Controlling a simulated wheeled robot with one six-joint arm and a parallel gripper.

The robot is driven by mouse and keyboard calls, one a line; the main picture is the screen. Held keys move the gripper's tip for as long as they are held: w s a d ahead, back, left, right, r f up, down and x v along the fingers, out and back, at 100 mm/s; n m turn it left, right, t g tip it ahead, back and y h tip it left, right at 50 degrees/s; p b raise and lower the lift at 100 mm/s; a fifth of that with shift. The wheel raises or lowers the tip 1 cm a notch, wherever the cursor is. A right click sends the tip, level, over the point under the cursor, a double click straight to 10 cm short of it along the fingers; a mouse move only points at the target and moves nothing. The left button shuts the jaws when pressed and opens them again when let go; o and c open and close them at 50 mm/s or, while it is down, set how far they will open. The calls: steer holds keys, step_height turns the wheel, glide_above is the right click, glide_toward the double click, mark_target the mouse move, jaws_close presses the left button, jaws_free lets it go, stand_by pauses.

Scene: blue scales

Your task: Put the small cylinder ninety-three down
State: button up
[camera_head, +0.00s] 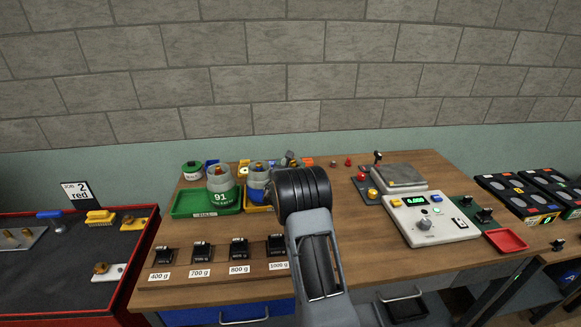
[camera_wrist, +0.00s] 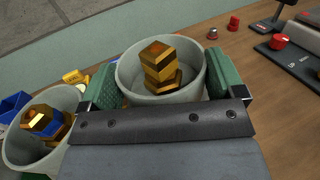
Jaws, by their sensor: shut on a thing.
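My gripper (camera_wrist: 162,88) is shut on a pale grey-rimmed cylinder (camera_wrist: 128,83), with a green pad on each side of it. Brass-coloured weights are stacked inside this cylinder. Its number is out of sight, and I cannot tell whether its base touches anything. A second cylinder (camera_wrist: 20,155) with brass weights stands to the left in the wrist view. In the head view a green cylinder marked 91 (camera_head: 223,198) stands in a green tray (camera_head: 186,206). A blue cylinder (camera_head: 258,180) is to its right, over a yellow tray. My wrist hides the place just right of it.
Labelled black blocks (camera_head: 200,252) line the table's front edge. A control box (camera_head: 430,220), a grey-topped scale (camera_head: 399,177) and a red tray (camera_head: 506,240) are to the right. Small bins stand behind the cylinders. Bare wood (camera_head: 345,245) shows right of my arm.

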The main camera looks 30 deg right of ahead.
steer(key=shift+f, duration=0.15)
steer(key=shift+f+b, duration=0.2)
steer(key=shift+b, duration=0.1)
steer(key=o, duration=1.8)
